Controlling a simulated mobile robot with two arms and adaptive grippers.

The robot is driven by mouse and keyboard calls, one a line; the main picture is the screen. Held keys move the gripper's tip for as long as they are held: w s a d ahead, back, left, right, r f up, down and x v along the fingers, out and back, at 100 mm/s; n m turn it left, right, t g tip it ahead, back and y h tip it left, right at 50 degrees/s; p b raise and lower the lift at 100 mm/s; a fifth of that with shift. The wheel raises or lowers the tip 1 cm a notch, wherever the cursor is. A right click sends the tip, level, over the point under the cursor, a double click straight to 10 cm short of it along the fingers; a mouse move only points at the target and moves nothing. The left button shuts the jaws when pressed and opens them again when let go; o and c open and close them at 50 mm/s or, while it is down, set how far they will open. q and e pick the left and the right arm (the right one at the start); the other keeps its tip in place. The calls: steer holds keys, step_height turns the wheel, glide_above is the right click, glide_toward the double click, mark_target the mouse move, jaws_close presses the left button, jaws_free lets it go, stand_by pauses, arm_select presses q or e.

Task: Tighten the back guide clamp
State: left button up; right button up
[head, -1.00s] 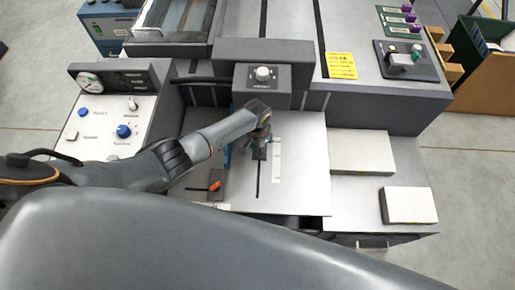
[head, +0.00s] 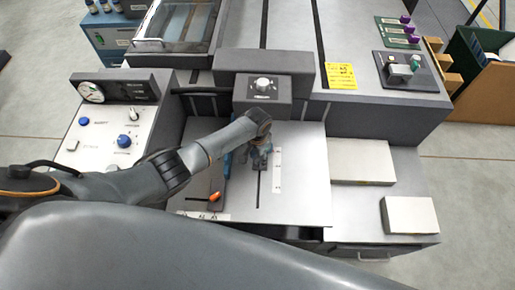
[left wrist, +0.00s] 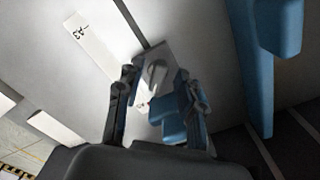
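My left gripper (head: 262,160) points down over the pale feed table (head: 300,205), beside the dark slot. In the left wrist view its two fingers (left wrist: 157,95) stand apart on either side of a small grey plate (left wrist: 157,62) with a dark rounded lever or knob on it, likely the back guide clamp. A blue block (left wrist: 168,128) shows low between the fingers; finger contact is unclear. In the head view the gripper mostly hides this clamp. An orange-handled clamp (head: 215,197) sits nearer the front, left of the slot. My right gripper is not seen.
A tall blue guide part (left wrist: 255,60) stands close right of the fingers in the left wrist view. Behind the gripper is a dark housing with a white knob (head: 263,84). A gauge panel (head: 108,125) is at left; pale blocks (head: 362,162) lie at right.

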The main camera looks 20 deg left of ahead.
mark_target(257, 161)
arm_select(q)
step_height(257, 161, up, 11)
stand_by(0.3)
steer(key=shift+a, duration=0.1)
stand_by(0.4)
